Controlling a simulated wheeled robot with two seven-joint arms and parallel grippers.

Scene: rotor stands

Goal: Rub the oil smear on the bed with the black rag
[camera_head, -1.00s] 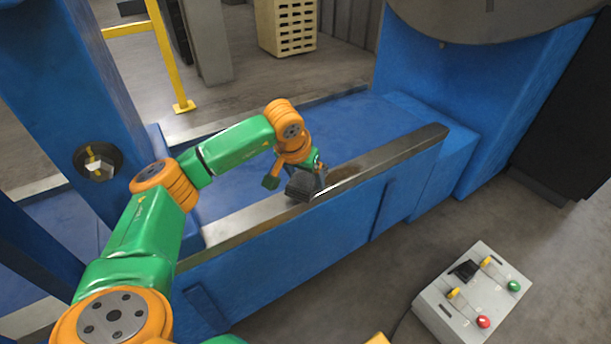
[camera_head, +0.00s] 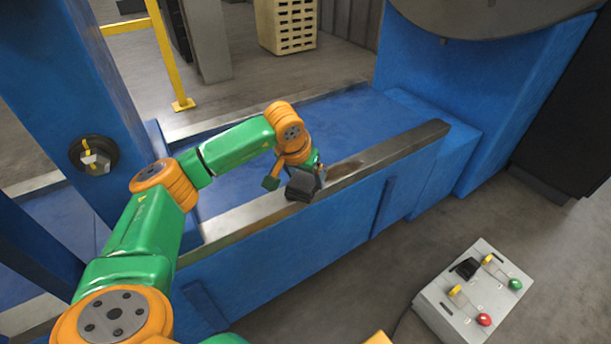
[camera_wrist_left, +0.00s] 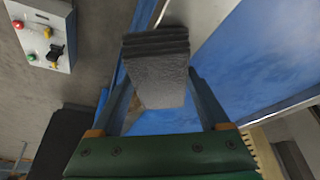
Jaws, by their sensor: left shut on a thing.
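The black rag (camera_head: 301,187) is a folded dark pad held in my left gripper (camera_head: 306,176). The gripper is shut on it, and in the left wrist view the grey-black rag (camera_wrist_left: 157,70) sits between the two fingers. The bed (camera_head: 245,217) is a blue structure with a bare metal strip along its top. The rag is at the front edge of this strip; I cannot tell whether it touches. A brownish oil smear (camera_head: 345,170) shows on the strip just right of the rag. Part of it may be hidden behind the gripper. My right gripper is not in view.
A grey control box (camera_head: 455,318) with coloured buttons stands at the lower right. A blue column (camera_head: 80,70) rises on the left, and a large blue housing (camera_head: 480,110) stands at the right end of the bed. A yellow rail (camera_head: 166,55) is behind.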

